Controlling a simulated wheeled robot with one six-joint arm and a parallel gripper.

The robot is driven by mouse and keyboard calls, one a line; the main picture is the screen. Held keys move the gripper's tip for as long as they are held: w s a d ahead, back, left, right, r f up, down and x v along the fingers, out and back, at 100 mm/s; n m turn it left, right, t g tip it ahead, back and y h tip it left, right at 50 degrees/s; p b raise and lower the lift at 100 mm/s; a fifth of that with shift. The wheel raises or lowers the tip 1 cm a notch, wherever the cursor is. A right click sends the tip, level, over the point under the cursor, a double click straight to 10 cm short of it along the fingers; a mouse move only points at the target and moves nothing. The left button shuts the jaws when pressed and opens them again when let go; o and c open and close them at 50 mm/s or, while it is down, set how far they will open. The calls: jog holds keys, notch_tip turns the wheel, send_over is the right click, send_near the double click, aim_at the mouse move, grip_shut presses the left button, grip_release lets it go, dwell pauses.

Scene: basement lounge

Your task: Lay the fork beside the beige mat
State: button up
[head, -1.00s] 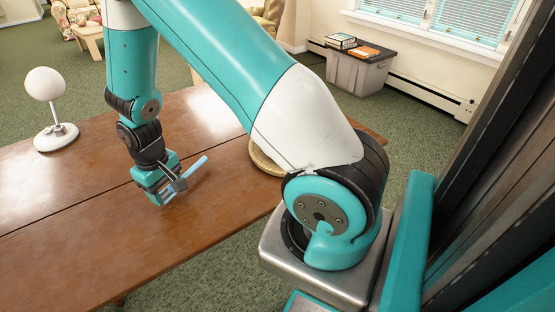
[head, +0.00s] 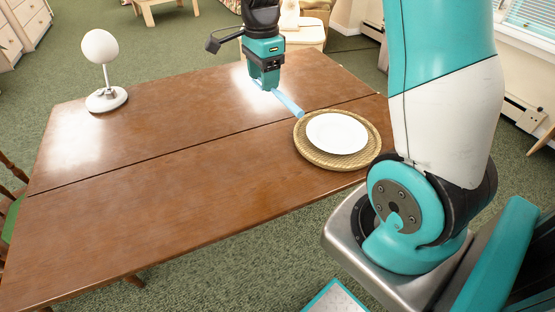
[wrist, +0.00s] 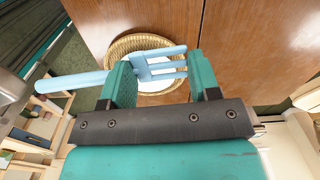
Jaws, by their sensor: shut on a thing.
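The fork (head: 288,103) is light blue and is held in my gripper (head: 265,82) behind and left of the mat. In the wrist view the fork (wrist: 72,82) lies across the jaws, its handle to the left and its tines to the right. My gripper (wrist: 162,75) is shut on it near the head, above the table. The beige mat (head: 310,155) is round and woven and lies near the table's front right edge. A white plate (head: 337,133) sits on it. In the wrist view the mat (wrist: 118,46) is partly hidden behind the fork and the jaws.
The brown wooden table (head: 160,185) is largely bare to the left of the mat. A white round-headed object on a stand (head: 102,65) stands at the far left. A light-coloured chair (head: 302,35) stands behind the table.

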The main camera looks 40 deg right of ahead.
aim_at(268, 146)
jog(key=shift+s+d+r+m, duration=0.1)
jog(key=shift+d+r+m, duration=0.1)
jog(key=shift+m, duration=0.2)
notch_tip(268, 146, down, 20)
jog(key=shift+r+b, duration=0.2)
jog(key=shift+b, duration=0.65)
jog(key=shift+f, duration=0.1)
jog(key=o, duration=0.9)
